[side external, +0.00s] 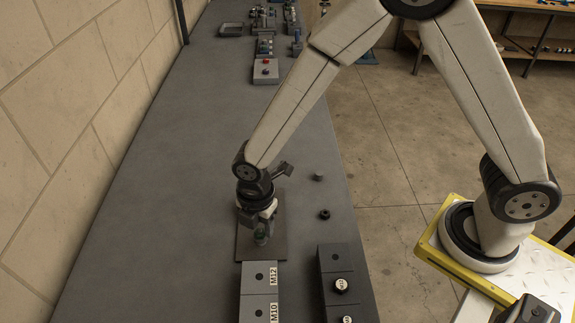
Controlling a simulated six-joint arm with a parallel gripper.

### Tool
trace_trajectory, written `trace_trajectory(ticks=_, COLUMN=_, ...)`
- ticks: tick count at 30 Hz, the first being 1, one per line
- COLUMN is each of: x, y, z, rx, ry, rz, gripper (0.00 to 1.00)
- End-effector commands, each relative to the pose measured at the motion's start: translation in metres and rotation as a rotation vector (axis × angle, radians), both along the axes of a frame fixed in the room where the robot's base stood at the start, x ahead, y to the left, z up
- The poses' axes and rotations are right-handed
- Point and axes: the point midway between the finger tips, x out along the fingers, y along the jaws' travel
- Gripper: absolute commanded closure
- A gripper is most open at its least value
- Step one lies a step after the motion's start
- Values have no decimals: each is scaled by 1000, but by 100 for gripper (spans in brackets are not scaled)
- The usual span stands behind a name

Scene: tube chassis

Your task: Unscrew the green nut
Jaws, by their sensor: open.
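The green nut (261,238) shows as a small greenish piece just below my gripper, low over a dark square plate (278,215) on the bench. My gripper (262,229) points down at it, with its fingers around or right beside the nut; at this size I cannot tell whether they touch it. The gripper is open. The gripper body hides the upper part of the nut and whatever it sits on.
Grey blocks marked M12 (260,276) and M10 stand in front of the plate. A darker block with round labelled parts (341,286) stands to their right. A small dark ring (324,214) and a grey cylinder (318,177) lie near the right edge. A button box (265,72) stands farther back.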

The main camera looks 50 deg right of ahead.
Motion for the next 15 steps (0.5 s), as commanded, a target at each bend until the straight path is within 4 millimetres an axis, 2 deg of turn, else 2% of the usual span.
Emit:
trace_trajectory(ticks=10, x=0, y=0, z=4, rx=0, ry=0, rz=-15, gripper=48)
trace_trajectory(ticks=15, x=0, y=0, z=4, rx=0, ry=0, rz=-105, gripper=48)
